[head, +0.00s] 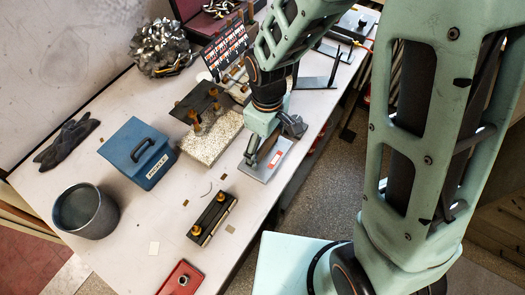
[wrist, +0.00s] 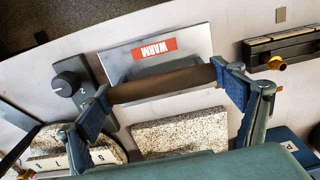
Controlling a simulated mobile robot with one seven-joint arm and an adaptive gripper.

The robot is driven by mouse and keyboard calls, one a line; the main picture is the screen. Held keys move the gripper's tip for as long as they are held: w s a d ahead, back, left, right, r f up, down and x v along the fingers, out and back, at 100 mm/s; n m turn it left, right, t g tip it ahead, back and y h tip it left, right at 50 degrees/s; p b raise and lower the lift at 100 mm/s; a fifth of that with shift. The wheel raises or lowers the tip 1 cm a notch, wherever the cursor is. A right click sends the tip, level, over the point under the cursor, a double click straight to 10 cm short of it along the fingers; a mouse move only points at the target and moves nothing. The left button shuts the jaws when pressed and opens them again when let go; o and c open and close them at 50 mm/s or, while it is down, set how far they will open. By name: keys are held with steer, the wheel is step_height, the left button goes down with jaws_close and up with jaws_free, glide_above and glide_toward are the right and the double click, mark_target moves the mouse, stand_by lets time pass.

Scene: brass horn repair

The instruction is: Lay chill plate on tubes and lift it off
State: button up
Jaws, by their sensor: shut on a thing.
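My gripper (wrist: 168,92) has its two blue fingertips set wide apart and pressed on the ends of a brown bar (wrist: 165,85). A grey metal plate (wrist: 190,47) with a red WARM label lies beyond the bar, and also shows in the head view (head: 256,172). In the head view my gripper (head: 271,143) is over this plate; the gap between them is unclear. A dark plate (head: 205,92) with brass-coloured parts is by a speckled block (head: 208,145). I cannot make out the tubes surely.
A black fixture with two brass knobs (head: 212,222) stands in front of the block. A blue lidded box (head: 130,142), a grey pot (head: 85,211), dark gloves (head: 67,143) and a red tray (head: 170,284) are on the table. A black dial (wrist: 67,82) sits beside the WARM plate.

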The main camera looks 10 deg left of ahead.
steer(key=shift+w+a+f+b, duration=0.2)
steer(key=shift+a+f+b, duration=0.2)
steer(key=shift+a+f, duration=0.25)
steer(key=shift+w+f+b, duration=0.1)
steer(key=shift+f+b, duration=1.05)
steer(key=shift+f, duration=0.45)
steer(key=shift+f, duration=0.15)
steer(key=o, duration=1)
steer(key=shift+o, duration=0.2)
step_height(320, 180, up, 12)
steer(key=shift+r, duration=0.2)
